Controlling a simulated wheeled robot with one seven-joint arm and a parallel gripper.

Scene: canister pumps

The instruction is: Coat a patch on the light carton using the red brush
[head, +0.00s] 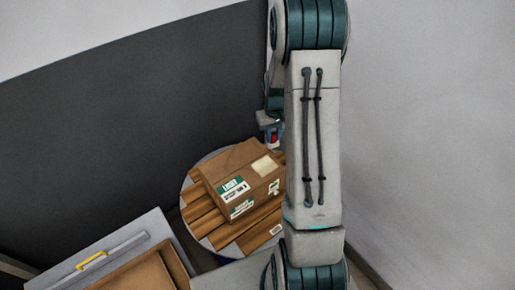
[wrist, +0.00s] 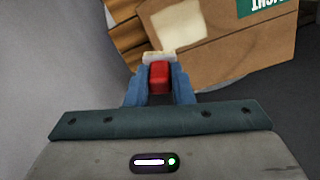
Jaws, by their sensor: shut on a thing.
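The light carton (head: 253,188) is a brown box with green and white labels, resting tilted on flat brown pieces. A pale cream patch (head: 265,166) shows on its top; in the wrist view the patch (wrist: 178,28) lies just beyond the brush. The red brush (wrist: 159,76) is between the blue fingers of my gripper (wrist: 159,88), its pale tip (wrist: 159,57) pointing towards the carton. In the head view my gripper (head: 271,137) is partly hidden behind my arm, at the carton's far edge. I cannot tell whether the brush tip touches the carton.
Brown cardboard pieces (head: 202,214) lie under the carton on a round grey top (head: 187,183). At the lower left are a grey surface with a yellow-marked bar (head: 92,258) and an open brown box (head: 140,272). A dark wall panel (head: 120,110) stands behind.

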